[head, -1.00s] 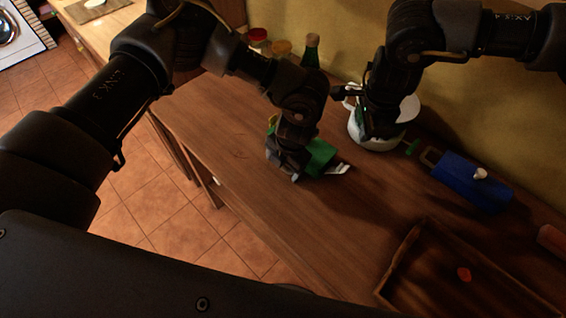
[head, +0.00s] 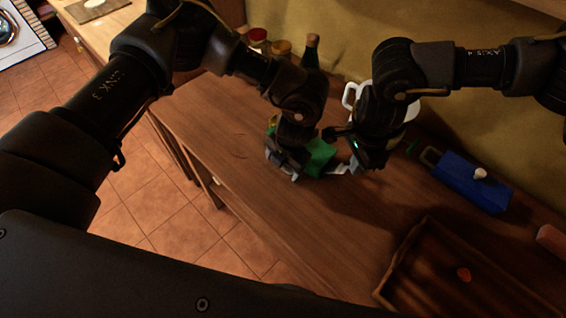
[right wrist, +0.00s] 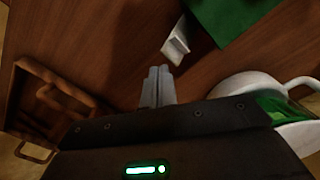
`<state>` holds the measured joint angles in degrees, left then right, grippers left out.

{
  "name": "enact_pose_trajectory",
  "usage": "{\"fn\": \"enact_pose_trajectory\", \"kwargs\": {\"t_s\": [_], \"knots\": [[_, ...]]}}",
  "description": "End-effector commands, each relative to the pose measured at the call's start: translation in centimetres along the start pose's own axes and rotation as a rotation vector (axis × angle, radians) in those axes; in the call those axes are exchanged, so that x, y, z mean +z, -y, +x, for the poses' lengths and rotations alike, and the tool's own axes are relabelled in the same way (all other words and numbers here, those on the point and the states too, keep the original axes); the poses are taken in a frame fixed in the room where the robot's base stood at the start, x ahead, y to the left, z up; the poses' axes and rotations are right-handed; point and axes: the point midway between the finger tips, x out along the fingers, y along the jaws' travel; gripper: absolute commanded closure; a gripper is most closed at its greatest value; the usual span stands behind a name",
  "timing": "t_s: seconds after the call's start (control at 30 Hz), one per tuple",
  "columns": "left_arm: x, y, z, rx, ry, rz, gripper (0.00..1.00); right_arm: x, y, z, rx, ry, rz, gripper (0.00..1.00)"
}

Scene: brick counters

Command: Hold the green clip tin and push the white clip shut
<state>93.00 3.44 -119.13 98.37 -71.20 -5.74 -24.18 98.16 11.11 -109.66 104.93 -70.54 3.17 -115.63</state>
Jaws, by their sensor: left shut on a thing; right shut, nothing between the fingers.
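The green clip tin (head: 322,155) lies on the brown wooden counter and shows at the top of the right wrist view (right wrist: 232,14). My left gripper (head: 287,166) is shut on its left side, and that arm hides part of it. The white clip (head: 339,170) sticks out from the tin's right side, standing open; it also shows in the right wrist view (right wrist: 176,42). My right gripper (head: 352,168) is shut and empty at the clip's outer end. In the right wrist view its fingertips (right wrist: 158,72) are just short of the clip, with a small gap.
A white pot (head: 352,93) stands behind my right arm, partly hidden. A blue object (head: 472,182) with a white knob lies to the right. A brown tray (head: 397,268) holding a small red piece is at front right. Jars (head: 281,47) and a bottle (head: 311,52) stand at the back.

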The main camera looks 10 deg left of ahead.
Motion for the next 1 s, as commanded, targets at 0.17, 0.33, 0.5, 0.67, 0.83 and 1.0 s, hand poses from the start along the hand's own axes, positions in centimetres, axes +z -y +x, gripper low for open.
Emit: {"fn": "enact_pose_trajectory", "kwargs": {"t_s": [0.17,0.33,0.5,0.67,0.83,1.0], "knots": [[0.0,0.0,0.0,0.000,0.000,-0.001,0.54,0.1,0.0,1.6,0.001,0.001,0.001,1.00],[0.0,0.0,0.0,0.000,0.000,0.000,0.54,0.0,0.0,2.1,0.000,0.000,0.000,1.00],[0.0,0.0,0.0,0.000,0.000,-0.001,0.54,0.0,0.0,2.2,0.000,0.000,0.000,1.00],[0.0,0.0,0.0,0.000,0.000,-0.001,0.54,0.0,0.0,2.2,0.000,0.000,0.000,1.00],[0.0,0.0,0.0,0.000,0.000,-0.001,0.54,0.0,0.0,2.2,0.000,0.000,0.000,1.00],[0.0,0.0,0.0,0.000,0.000,0.000,0.54,0.0,0.0,2.2,0.000,0.000,0.000,1.00]]}}
